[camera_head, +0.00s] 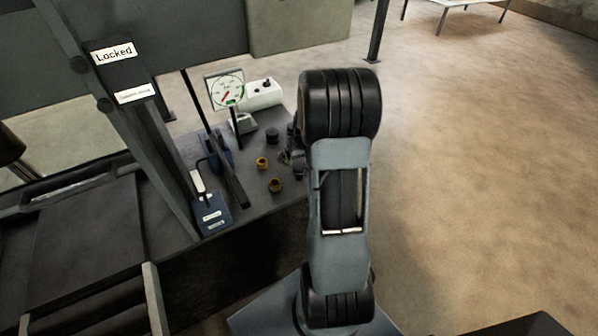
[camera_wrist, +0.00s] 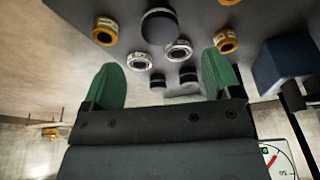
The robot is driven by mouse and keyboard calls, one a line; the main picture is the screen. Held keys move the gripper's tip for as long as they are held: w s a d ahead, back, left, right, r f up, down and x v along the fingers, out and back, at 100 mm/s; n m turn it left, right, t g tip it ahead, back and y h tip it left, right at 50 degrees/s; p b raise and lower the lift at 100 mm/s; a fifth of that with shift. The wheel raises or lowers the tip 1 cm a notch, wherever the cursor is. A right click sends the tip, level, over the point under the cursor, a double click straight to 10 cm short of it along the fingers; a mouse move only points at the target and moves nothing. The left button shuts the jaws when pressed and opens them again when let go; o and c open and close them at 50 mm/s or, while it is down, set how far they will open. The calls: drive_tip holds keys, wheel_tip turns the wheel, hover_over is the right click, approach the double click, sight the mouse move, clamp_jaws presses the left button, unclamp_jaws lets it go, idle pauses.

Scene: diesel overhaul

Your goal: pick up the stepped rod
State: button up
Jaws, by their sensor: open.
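My gripper (camera_wrist: 162,72) is open in the wrist view, with its two green fingers spread apart and nothing held between them. A dark round piece with a pale band (camera_wrist: 160,25) is beyond the fingertips, near the top of the wrist view. Two silver rings (camera_wrist: 139,61) (camera_wrist: 179,50) and two small dark round pieces (camera_wrist: 157,80) (camera_wrist: 188,76) show between the fingers. I cannot tell which of these, if any, is the stepped rod. In the head view my arm hides part of the bench, and the gripper is largely hidden there.
Brass rings (camera_head: 262,162) (camera_head: 275,184) and a dark round piece (camera_head: 272,134) stand on the dark bench (camera_head: 235,145). A gauge panel (camera_head: 226,91), a white box (camera_head: 262,94) and a blue labelled block (camera_head: 212,214) stand nearby. A post carries a "Locked" sign (camera_head: 113,54).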

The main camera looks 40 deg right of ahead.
sight(299, 166)
drive_tip(key=shift+p+x, duration=1)
drive_tip(key=shift+x, duration=3.4)
drive_tip(key=shift+w, duration=0.2)
drive_tip(key=c, duration=0.9)
drive_tip(key=shift+r, duration=0.1)
drive_tip(key=shift+c, duration=0.5)
drive_tip(key=shift+r, duration=0.15)
